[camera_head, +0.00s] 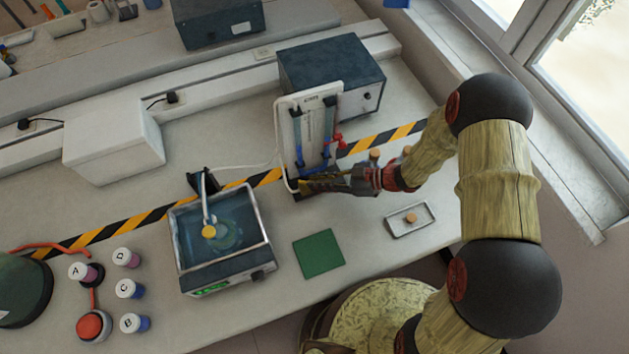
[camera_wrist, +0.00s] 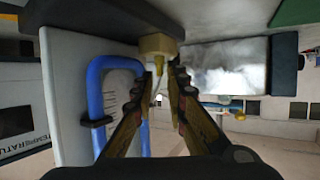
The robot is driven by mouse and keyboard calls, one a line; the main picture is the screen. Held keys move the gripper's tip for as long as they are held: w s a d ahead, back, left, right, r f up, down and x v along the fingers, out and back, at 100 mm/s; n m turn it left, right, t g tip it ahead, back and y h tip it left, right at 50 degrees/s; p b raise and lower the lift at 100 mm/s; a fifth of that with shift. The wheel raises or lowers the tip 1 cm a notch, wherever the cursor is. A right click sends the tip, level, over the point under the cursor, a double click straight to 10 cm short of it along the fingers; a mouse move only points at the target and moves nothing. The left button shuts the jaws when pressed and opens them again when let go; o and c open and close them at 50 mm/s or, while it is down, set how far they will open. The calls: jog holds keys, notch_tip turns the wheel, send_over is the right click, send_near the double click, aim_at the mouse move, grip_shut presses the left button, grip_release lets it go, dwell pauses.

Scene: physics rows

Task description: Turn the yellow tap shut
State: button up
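The yellow tap (camera_wrist: 157,45) shows in the wrist view as a yellow block at the end of the blue pipe (camera_wrist: 94,90). A thin pale stem hangs from it between my fingertips. My gripper (camera_wrist: 161,76) is partly open around that stem, with a narrow gap visible; I cannot tell whether either finger touches it. In the head view my gripper (camera_head: 307,186) reaches left to the foot of the white panel (camera_head: 308,118) that carries the blue pipes. There my fingers mostly hide the yellow tap.
A red tap (camera_head: 337,140) sits on the panel's right side. A dark-blue box (camera_head: 331,72) stands behind. A water bath (camera_head: 219,238) with a yellow-topped item stands to the left. A green mat (camera_head: 319,253) and a small tray (camera_head: 410,220) lie in front. Bottles (camera_head: 129,289) stand further left.

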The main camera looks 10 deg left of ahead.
jog(key=shift+a+f, duration=0.25)
jog(key=shift+a, duration=0.45)
grip_shut()
jog(key=shift+r+m+t, duration=0.1)
jog(key=shift+m+t, duration=0.3)
jog(key=shift+t, duration=0.1)
dwell(0.3)
jog(key=shift+s+m+t+p, duration=0.3)
jog(key=shift+m+t+p, duration=0.15)
jog(key=shift+m+t, duration=0.4)
jog(key=m+t, duration=0.1)
jog(key=m+t+h, duration=0.1)
jog(key=t, duration=0.1)
jog(key=s+m+t, duration=0.1)
jog(key=m, duration=0.1)
jog(key=shift+a+t+h, duration=0.25)
jog(key=shift+t+h, duration=0.1)
jog(key=shift+h, duration=0.05)
jog(key=m+t+h, duration=0.1)
jog(key=m+t+b, duration=0.1)
jog(key=m+t+h, duration=0.1)
jog(key=shift+s+a+h+b, duration=0.25)
jog(key=shift+a+h+b, duration=0.05)
jog(key=shift+b, duration=0.05)
jog(key=shift+a+m+t+h+b, duration=0.1)
jog(key=shift+m+t+h+b, duration=0.25)
jog(key=shift+m+t+h, duration=0.55)
jog(key=shift+m, duration=0.35)
